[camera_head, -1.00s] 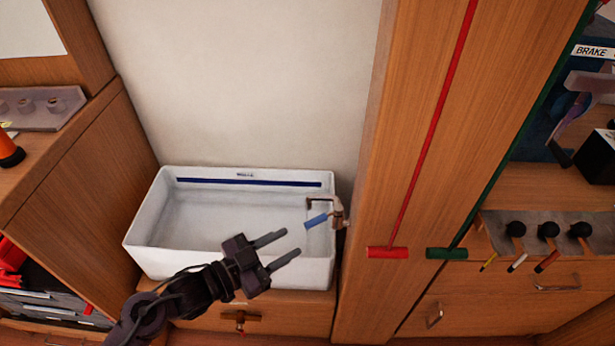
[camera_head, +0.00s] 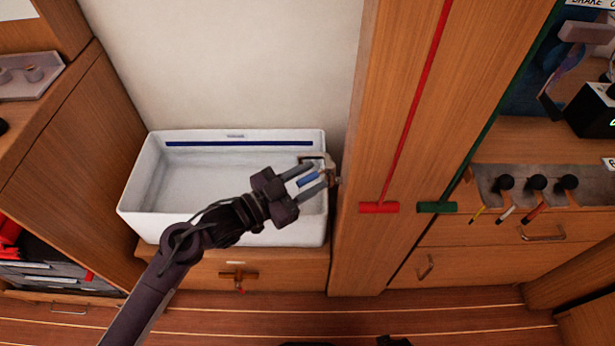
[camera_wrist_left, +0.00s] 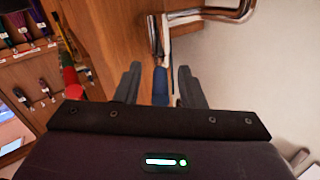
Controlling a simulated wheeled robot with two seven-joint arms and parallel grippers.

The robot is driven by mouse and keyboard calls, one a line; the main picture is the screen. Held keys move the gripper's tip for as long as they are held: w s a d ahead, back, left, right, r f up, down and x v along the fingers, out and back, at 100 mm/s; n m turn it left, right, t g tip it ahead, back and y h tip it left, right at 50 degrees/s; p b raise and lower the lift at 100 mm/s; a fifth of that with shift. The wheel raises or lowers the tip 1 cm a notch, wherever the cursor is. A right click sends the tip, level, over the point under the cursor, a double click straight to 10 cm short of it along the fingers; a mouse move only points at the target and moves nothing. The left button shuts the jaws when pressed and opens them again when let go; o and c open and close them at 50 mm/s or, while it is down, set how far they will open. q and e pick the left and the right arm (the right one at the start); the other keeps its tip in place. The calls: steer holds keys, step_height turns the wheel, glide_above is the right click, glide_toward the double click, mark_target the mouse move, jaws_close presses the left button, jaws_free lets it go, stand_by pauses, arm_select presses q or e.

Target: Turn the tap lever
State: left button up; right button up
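The tap lever (camera_head: 308,180) is a short blue bar on the metal tap (camera_head: 330,166) at the right end of the white basin (camera_head: 130,196). My left gripper (camera_head: 311,178) is open, with one finger on each side of the lever. In the left wrist view the blue lever (camera_wrist_left: 160,86) shows between the two open fingers (camera_wrist_left: 157,86), with the tap (camera_wrist_left: 188,20) beyond. I cannot tell whether a finger touches the lever. My right gripper is not in view.
A wooden post (camera_head: 345,262) stands just right of the basin, with a red T-bar (camera_head: 379,207) and a green T-bar (camera_head: 437,207) in front. A drawer (camera_head: 290,270) is below the basin. Several black-knobbed levers (camera_head: 536,183) are at the right.

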arm_select(q)
steer(key=shift+c, duration=0.5)
jaws_close()
